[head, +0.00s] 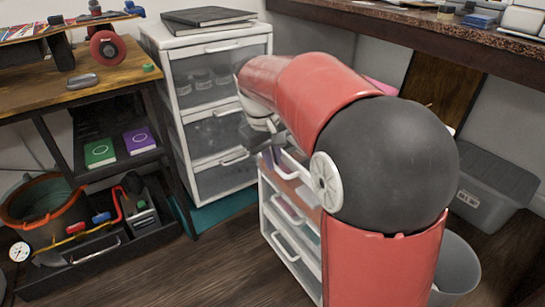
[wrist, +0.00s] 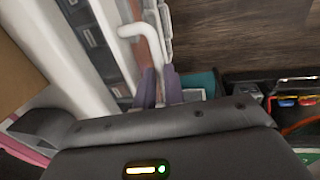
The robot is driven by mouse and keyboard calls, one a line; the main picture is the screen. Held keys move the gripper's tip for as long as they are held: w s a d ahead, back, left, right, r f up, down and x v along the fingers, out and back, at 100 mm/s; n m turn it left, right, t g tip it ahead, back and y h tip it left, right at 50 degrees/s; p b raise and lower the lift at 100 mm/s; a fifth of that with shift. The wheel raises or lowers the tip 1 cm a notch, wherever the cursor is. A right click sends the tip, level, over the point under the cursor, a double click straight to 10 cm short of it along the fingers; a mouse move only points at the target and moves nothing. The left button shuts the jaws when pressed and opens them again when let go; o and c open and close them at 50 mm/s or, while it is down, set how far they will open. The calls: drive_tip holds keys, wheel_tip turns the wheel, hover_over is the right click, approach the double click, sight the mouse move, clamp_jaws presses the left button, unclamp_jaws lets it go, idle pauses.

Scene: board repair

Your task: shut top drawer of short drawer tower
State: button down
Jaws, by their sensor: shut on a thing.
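The short drawer tower (head: 266,212) has a white frame and see-through drawers. It stands on the floor in the middle of the head view, partly hidden behind my arm. Its top drawer (head: 284,180) has an orange-tinted front; my arm hides much of it, so I cannot tell how far out it is. My gripper (head: 266,150) is at that drawer's front. In the wrist view, the purple fingers of my gripper (wrist: 159,86) are shut on the white drawer handle (wrist: 150,50), near one end of it.
A taller white drawer tower (head: 222,120) with dark books on top stands behind and left. A wooden workbench (head: 80,90) is at the left, with a black tool tray (head: 95,262) below. A grey bin (head: 490,190) and a round bucket (head: 458,270) are at the right.

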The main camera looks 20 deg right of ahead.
sight(288, 155)
drive_tip(key=d, duration=0.2)
drive_tip(key=w+d+p, duration=0.1)
drive_tip(key=d, duration=0.1)
drive_tip(key=shift+w, duration=0.1)
drive_tip(key=c, duration=1.5)
unclamp_jaws()
wheel_tip(288, 155, up, 8)
drive_tip(key=a+p, duration=0.1)
drive_tip(key=p, duration=0.1)
drive_tip(key=shift+s+a+f, duration=0.15)
drive_tip(key=shift+s+a, duration=0.05)
drive_tip(key=shift+a, duration=0.05)
